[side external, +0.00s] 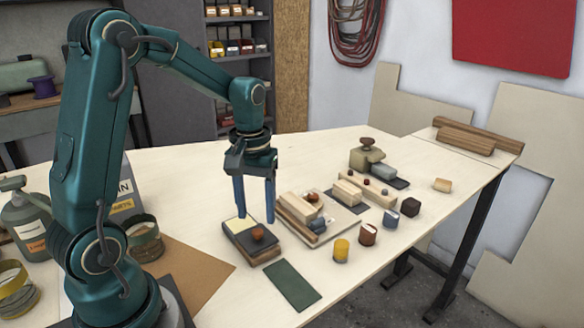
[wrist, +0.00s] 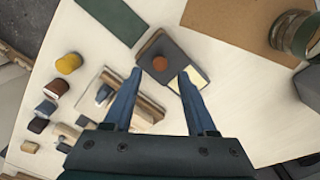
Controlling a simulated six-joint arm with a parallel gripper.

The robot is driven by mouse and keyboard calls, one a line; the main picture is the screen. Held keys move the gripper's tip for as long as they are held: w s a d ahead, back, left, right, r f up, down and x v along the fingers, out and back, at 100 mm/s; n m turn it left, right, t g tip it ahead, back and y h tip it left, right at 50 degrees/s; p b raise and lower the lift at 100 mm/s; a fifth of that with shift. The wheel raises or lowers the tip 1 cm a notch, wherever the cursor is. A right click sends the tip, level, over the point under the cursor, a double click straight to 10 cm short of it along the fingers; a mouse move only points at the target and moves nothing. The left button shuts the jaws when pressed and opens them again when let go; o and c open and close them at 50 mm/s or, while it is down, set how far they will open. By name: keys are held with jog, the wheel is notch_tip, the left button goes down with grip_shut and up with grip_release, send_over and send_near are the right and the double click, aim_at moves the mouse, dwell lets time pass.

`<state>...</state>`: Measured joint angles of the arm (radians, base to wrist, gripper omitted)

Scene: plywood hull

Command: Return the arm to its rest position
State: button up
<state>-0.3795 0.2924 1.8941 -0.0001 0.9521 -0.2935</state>
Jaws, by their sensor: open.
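My gripper (side external: 255,222) points straight down over the table, with its two blue fingers apart and nothing seen between them. In the side view its fingertips are close to a dark block with a cream pad and a brown knob (side external: 258,234). In the wrist view the open fingertips (wrist: 161,78) lie on either side of this dark block's near part, with the brown knob (wrist: 159,63) between and beyond them. I cannot tell whether the fingertips touch the block. My teal arm reaches out over the table from the left.
Right of my gripper is a board with wooden pieces (side external: 345,222). A yellow cylinder (side external: 341,250) and several small blocks stand near it. A green mat (side external: 292,285) lies in front. A brown sheet (side external: 190,270) and a round tin (side external: 145,238) are at left. The table's far left stretch is clear.

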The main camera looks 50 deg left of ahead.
jog(key=shift+r, duration=0.55)
jog(key=shift+w+d+r, duration=0.1)
jog(key=shift+d+r, duration=0.1)
jog(key=s+d+r+m+t, duration=0.5)
jog(key=s+d+r+m, duration=0.1)
jog(key=s+d, duration=0.3)
jog(key=shift+s+d+r+m+t, duration=0.15)
jog(key=shift+s+d+m+t, duration=0.25)
jog(key=shift+m, duration=0.5)
